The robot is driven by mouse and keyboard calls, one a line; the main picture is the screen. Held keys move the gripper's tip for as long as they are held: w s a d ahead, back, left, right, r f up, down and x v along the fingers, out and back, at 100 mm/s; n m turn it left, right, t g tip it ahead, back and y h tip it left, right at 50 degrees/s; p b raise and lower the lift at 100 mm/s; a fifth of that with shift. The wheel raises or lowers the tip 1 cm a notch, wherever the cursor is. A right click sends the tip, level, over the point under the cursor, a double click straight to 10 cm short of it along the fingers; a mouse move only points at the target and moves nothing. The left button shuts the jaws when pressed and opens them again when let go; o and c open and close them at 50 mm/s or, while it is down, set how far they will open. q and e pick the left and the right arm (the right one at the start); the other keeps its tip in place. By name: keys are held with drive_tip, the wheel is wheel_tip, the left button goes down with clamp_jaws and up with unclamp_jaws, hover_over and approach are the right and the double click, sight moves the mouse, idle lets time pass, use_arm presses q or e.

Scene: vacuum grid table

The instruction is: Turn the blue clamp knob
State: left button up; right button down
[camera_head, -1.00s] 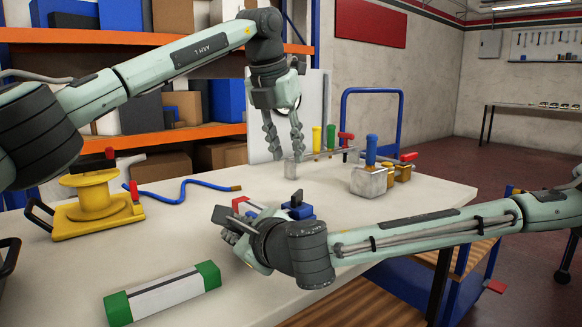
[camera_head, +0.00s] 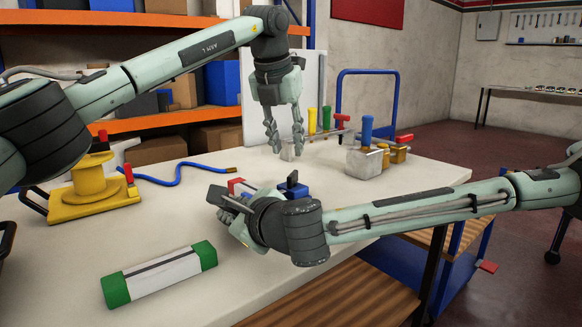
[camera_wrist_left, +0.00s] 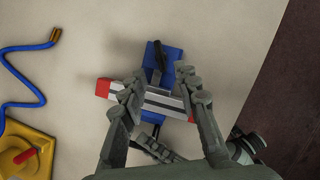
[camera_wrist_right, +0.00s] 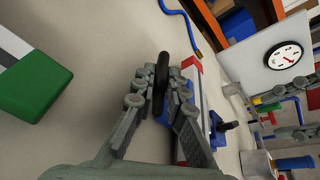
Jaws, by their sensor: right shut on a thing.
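The blue clamp (camera_head: 295,190) is on the table's near side, partly hidden by my right gripper. The left wrist view shows its blue body (camera_wrist_left: 172,55) with a black lever, lying across a white, grey and red bar (camera_wrist_left: 103,88). My right gripper (camera_head: 226,205) is shut on a black rounded knob (camera_wrist_right: 161,70) at the clamp's end; the knob shows between its fingertips in the right wrist view. My left gripper (camera_head: 286,148) points down with its fingers apart and empty. In the left wrist view its fingers appear over the bar; it looks above the clamp, not touching.
A green-ended white block (camera_head: 160,275) lies at the front. A yellow spool stand (camera_head: 92,192) and a blue hose (camera_head: 180,180) are at the left. Metal blocks with coloured handles (camera_head: 368,160) stand at the back right. The table's middle left is clear.

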sight(292, 173)
use_arm(q)
drive_tip(key=x, duration=0.8)
drive_tip(key=shift+r, duration=0.1)
drive_tip(key=shift+c, duration=0.2)
clamp_jaws()
